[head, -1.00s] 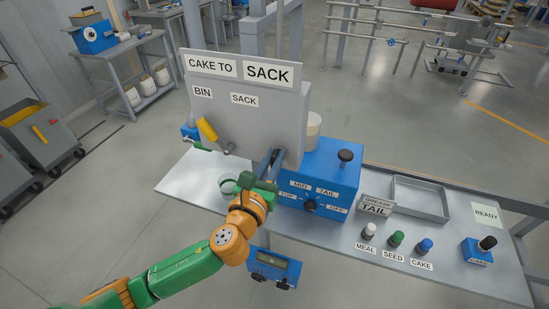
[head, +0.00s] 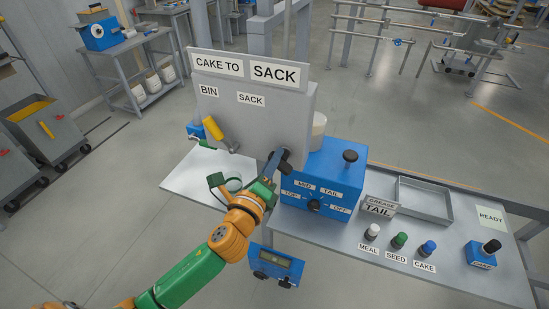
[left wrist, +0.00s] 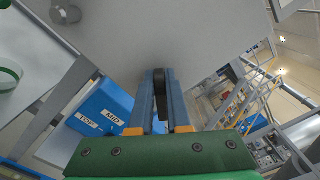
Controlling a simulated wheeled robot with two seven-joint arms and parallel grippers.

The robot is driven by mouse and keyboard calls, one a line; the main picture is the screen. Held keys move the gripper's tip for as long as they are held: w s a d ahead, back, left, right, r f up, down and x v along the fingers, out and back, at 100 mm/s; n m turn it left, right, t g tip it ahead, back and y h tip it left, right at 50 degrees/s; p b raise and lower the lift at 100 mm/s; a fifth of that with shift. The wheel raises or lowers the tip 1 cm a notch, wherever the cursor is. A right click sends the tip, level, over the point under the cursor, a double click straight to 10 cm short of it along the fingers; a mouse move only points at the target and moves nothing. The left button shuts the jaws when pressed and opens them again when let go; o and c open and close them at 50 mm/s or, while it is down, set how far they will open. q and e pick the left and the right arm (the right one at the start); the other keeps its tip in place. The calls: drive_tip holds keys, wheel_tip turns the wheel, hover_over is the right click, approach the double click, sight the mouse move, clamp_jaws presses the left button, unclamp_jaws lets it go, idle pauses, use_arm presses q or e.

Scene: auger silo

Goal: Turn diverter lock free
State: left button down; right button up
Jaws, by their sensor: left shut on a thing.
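A grey upright panel (head: 255,120) under the "CAKE TO SACK" sign carries BIN and SACK labels and a yellow-handled lever (head: 213,128) tilted toward BIN. My left gripper (head: 281,157) is at the panel's lower right. In the left wrist view its two blue-grey fingers (left wrist: 160,90) are shut on a dark, narrow part (left wrist: 160,95), which looks like the diverter lock, against the panel face. The fingers hide most of this part, so its exact turn cannot be told. My right gripper is not in view.
A blue box (head: 325,175) with a TOP-MID-TAIL-OFF dial and a black knob stands close right of the gripper. Several labelled buttons, a shallow grey tray (head: 424,200) and a blue switch box (head: 482,253) lie farther right on the bench.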

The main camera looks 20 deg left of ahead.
use_arm(q)
drive_tip(key=n, duration=0.2)
drive_tip(key=f+n, duration=0.1)
drive_tip(key=n, duration=0.1)
drive_tip(key=shift+a+f, duration=0.1)
drive_tip(key=shift+f+n, duration=0.15)
drive_tip(key=shift+n, duration=1.25)
drive_tip(key=c, duration=1)
unclamp_jaws()
drive_tip(key=shift+o, duration=0.6)
drive_tip(key=shift+s, duration=0.1)
